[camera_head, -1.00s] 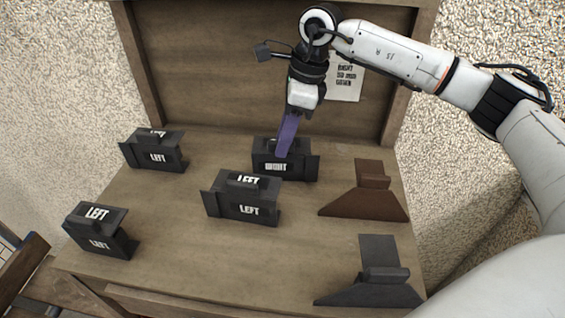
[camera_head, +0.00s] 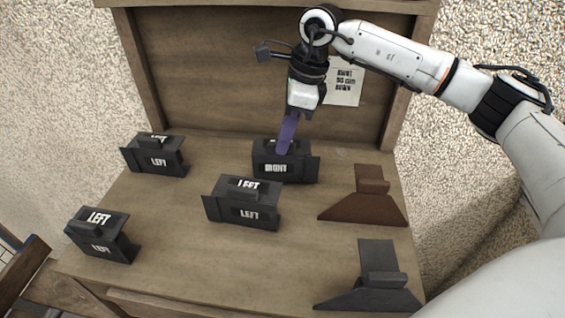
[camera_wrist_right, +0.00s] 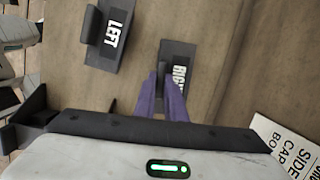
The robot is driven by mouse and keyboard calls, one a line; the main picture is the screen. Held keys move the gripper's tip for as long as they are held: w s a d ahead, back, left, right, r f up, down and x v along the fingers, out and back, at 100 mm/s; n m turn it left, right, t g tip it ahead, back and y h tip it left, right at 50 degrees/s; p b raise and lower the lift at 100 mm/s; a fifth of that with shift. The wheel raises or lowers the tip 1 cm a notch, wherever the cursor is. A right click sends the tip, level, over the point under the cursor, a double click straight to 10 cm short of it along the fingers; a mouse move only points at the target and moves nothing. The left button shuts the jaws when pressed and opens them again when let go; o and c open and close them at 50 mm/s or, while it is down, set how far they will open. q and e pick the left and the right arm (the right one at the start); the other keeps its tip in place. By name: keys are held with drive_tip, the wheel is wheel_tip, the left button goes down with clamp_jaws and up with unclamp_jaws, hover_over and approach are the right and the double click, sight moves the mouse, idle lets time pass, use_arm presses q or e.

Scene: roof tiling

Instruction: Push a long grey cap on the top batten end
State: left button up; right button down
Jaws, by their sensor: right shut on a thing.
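A dark grey cap (camera_head: 285,168) marked RIGHT sits on the wooden board at the back. My right gripper (camera_head: 283,150) reaches down onto it from above, its purple fingers shut on the raised grip on top of the cap. In the right wrist view the fingers (camera_wrist_right: 163,88) close on that grip, beside the white RIGHT lettering (camera_wrist_right: 179,75). The cap still appears to rest on the board. Several similar dark grey caps are marked LEFT, one (camera_head: 243,203) just in front and left. My left gripper is not in view. No batten end shows.
A brown piece (camera_head: 364,205) and a dark grey piece (camera_head: 372,285), both flared, lie at the right. Two LEFT caps (camera_head: 154,157) (camera_head: 101,237) lie at the left. A wooden back panel (camera_head: 230,70) with a paper sign (camera_head: 345,84) rises behind. The board's front middle is clear.

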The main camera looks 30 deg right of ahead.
drive_tip(key=shift+w+a+p+v, duration=0.15)
drive_tip(key=shift+p+v, duration=0.25)
drive_tip(key=shift+v, duration=0.25)
drive_tip(key=shift+a+p+v, duration=0.1)
drive_tip(key=shift+p+v, duration=0.3)
drive_tip(key=shift+v, duration=0.25)
drive_tip(key=shift+w+a+p+v, duration=0.15)
drive_tip(key=shift+p+v, duration=0.25)
drive_tip(key=shift+v, duration=0.25)
drive_tip(key=shift+r, duration=0.1)
